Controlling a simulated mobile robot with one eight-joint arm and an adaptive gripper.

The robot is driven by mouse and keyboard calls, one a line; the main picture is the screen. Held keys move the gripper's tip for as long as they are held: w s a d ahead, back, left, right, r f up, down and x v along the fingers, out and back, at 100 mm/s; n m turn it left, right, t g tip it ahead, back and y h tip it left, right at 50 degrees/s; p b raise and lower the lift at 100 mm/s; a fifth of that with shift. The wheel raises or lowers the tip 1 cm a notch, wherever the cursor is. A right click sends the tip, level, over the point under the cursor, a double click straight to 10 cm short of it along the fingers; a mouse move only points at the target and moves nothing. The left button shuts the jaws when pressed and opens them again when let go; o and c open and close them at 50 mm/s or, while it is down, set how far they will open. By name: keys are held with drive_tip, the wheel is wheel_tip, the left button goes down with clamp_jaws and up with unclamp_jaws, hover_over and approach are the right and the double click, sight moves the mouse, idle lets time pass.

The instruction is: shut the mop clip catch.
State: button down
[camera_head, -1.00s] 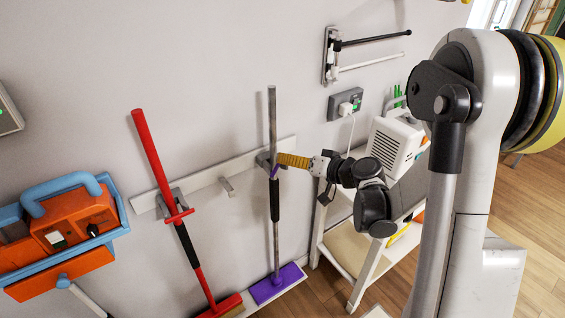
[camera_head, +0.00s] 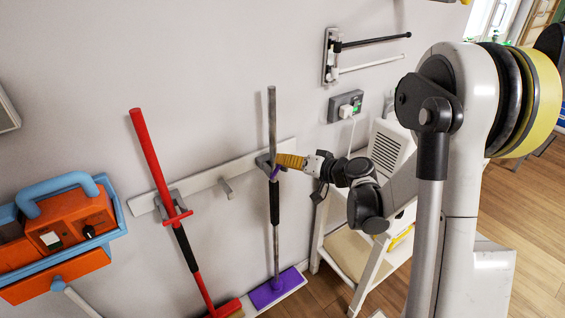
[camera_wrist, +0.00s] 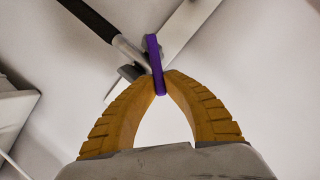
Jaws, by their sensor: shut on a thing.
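The mop with a grey pole (camera_head: 272,120), black grip and purple head (camera_head: 271,290) stands upright in a grey clip (camera_head: 263,162) on the wall rail. The clip's purple catch (camera_head: 278,173) shows small beside the pole. My gripper (camera_head: 279,161), with yellow ribbed fingers, reaches in from the right at clip height. In the wrist view its fingertips (camera_wrist: 164,83) are closed on the purple catch (camera_wrist: 154,62), which runs up from between them across the clip. Whether the catch is fully seated cannot be told; the fingers hide part of it.
A socket with a plug (camera_head: 346,107), a folding rack (camera_head: 331,55) and a white shelf cart (camera_head: 365,275) are to the right.

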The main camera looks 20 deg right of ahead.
drive_tip(key=shift+f, duration=0.1)
drive_tip(key=c, duration=1.5)
unclamp_jaws()
drive_tip(key=shift+o, duration=0.2)
